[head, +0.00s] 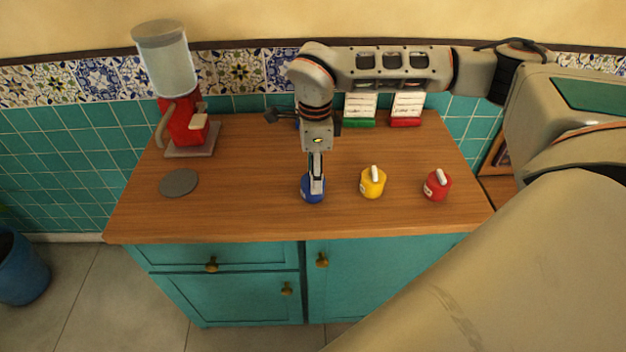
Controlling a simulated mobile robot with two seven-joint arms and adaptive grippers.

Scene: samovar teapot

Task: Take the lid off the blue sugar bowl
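The blue sugar bowl (312,196) stands upright near the front edge of the wooden counter, left of the yellow and red ones. My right gripper (316,188) comes down over it from above, its narrow fingers pointing down at the lid. The fingers overlap the top of the bowl and hide the lid's handle. I cannot tell whether they are closed on the handle or only beside it. The lid appears to be on the bowl. My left gripper is not in view.
A yellow bowl (372,184) and a red bowl (437,186) with pale handles stand to the right. A red dispenser (184,122) stands back left, behind a grey disc (179,183). Green (360,109) and red (407,108) holders stand at the back. The counter (240,190) is clear between disc and blue bowl.

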